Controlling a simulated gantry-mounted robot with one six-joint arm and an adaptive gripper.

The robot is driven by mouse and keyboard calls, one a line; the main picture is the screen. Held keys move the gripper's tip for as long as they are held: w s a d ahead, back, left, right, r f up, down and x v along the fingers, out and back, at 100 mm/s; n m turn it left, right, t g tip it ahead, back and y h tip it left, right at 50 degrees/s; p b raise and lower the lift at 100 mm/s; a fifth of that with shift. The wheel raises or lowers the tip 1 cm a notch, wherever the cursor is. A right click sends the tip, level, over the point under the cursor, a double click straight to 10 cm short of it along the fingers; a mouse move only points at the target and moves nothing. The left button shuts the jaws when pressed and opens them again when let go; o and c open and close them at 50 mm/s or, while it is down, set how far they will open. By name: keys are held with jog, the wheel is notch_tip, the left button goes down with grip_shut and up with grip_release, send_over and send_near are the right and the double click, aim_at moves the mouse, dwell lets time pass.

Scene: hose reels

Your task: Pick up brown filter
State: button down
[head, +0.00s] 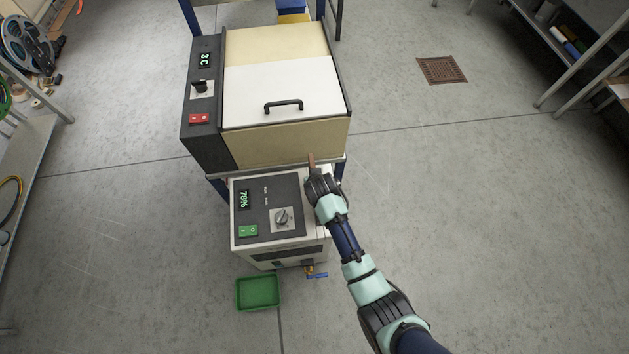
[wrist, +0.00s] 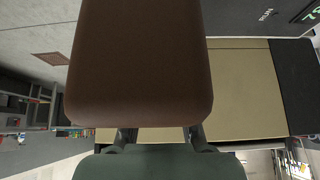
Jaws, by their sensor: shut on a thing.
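The brown filter (wrist: 140,65) is a brown block with rounded corners that fills much of the upper wrist view. In the head view a narrow part of the brown filter (head: 311,160) sticks up beyond my gripper. My gripper (head: 316,175) is shut on it above the right side of the smaller grey machine (head: 242,205). In the wrist view the fingers (wrist: 160,135) are partly hidden behind the filter. I cannot tell whether the filter still touches the machine.
A larger beige machine (head: 285,147) with a white handled lid (head: 285,85) stands just behind. A green tray (head: 258,293) lies on the floor in front, near a blue-handled valve (head: 316,275). Shelving stands at left and right. The floor to the right is open, with a drain grate (head: 441,70).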

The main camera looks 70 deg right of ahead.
notch_tip(320, 180, up, 13)
jog(key=p, duration=0.3)
jog(key=shift+p, duration=0.4)
